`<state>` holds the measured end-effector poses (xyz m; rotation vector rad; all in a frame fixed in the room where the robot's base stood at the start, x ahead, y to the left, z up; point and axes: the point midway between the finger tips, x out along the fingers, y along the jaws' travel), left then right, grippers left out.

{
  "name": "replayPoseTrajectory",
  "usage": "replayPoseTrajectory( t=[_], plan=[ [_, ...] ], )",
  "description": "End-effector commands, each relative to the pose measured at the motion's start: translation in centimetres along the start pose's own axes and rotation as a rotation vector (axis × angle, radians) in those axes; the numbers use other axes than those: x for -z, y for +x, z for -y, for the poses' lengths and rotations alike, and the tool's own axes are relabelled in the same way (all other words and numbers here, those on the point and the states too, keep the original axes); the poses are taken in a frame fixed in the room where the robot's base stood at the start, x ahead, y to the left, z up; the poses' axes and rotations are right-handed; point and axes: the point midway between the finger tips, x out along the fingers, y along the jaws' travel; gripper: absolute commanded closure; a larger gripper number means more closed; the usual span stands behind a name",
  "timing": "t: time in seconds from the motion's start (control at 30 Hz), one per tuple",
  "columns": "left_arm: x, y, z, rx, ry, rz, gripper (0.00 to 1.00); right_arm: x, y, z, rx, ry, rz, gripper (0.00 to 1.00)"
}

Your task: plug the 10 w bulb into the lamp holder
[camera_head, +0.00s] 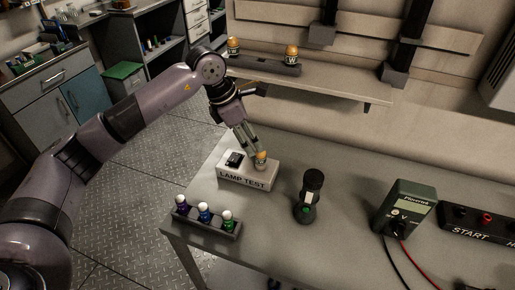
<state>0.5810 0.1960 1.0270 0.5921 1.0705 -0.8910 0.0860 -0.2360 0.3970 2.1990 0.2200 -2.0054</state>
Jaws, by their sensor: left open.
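The grey lamp test box (247,178), with "LAMP TEST" on its front, stands on the metal table. A bulb (261,160) with an orange band is at the box's right end, upright or nearly so; whether it is fully seated is hidden. My left gripper (256,152) reaches down over this bulb, open, with its fingers close around or beside it; contact cannot be told. Two similar orange bulbs stand on the back shelf, one at left (234,46) and one at right (292,54). Their wattage marks are too small to read. My right gripper is not in view.
A dark flashlight-like object (311,196) stands right of the box. A green multimeter (405,207) with cables and a START panel (480,222) are further right.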

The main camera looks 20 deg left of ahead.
Motion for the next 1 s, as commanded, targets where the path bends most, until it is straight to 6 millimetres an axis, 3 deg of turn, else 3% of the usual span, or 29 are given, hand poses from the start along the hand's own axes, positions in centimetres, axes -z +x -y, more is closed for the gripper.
replayPoseTrajectory(
  t=[0.1,0.3,1.0],
  plan=[
    [0.0,-2.4,-0.1,-0.003,0.001,0.001,0.51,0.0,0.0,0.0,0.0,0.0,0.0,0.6],
    [0.0,-4.4,0.0,-0.001,0.001,0.0,0.51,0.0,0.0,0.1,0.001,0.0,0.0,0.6],
    [0.0,-4.7,0.0,0.001,0.0,-0.001,0.51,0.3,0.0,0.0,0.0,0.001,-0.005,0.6]
  ],
)
